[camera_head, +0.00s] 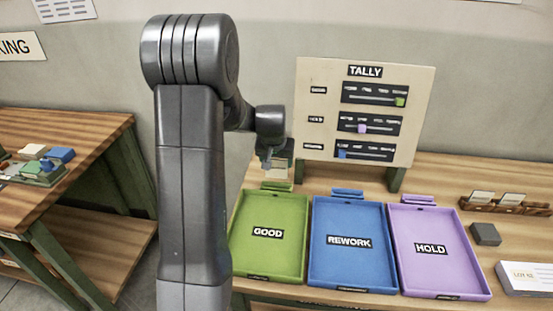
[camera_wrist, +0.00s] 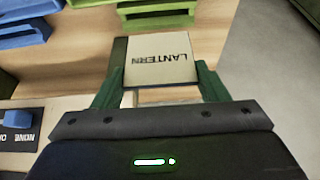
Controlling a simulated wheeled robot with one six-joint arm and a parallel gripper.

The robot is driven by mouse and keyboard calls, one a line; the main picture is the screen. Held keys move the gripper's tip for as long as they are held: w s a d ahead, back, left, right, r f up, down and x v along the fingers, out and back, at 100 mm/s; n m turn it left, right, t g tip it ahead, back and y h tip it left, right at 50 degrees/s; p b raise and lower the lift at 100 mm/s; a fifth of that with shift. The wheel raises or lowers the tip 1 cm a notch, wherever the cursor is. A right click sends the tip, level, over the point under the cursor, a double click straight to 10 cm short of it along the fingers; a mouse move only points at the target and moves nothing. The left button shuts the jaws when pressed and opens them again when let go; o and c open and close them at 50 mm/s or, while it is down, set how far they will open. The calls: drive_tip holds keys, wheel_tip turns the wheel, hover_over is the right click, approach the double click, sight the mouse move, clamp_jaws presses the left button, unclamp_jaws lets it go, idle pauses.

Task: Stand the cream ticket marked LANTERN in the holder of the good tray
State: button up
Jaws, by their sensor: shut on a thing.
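My gripper (camera_head: 277,160) is shut on the cream ticket marked LANTERN (camera_wrist: 160,60). The wrist view shows the ticket between the green fingers (camera_wrist: 158,80), its lettering upside down there. In the head view the ticket (camera_head: 277,172) is small and partly hidden by the gripper. The good tray (camera_head: 267,273) is green, with a green holder (camera_head: 277,187) at its back edge. The ticket appears just above and behind this holder. In the wrist view the green holder (camera_wrist: 157,17) is apart from the ticket, with bare wood between them.
The blue rework tray (camera_head: 348,275) and purple hold tray (camera_head: 440,280) stand to the right, each with a holder behind. The TALLY board (camera_head: 365,100) rises close behind the trays. A rack (camera_head: 505,206) with cream tickets and a dark block (camera_head: 485,234) are at the right.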

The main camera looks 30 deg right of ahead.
sight(276, 174)
drive_tip(key=shift+f+b, duration=2.05)
drive_tip(key=shift+f, duration=1)
drive_tip(key=o, duration=1)
drive_tip(key=shift+r, duration=0.1)
drive_tip(key=v, duration=1.3)
drive_tip(key=shift+s+a+r, duration=0.1)
drive_tip(key=shift+a+r, duration=0.05)
drive_tip(key=shift+r, duration=0.1)
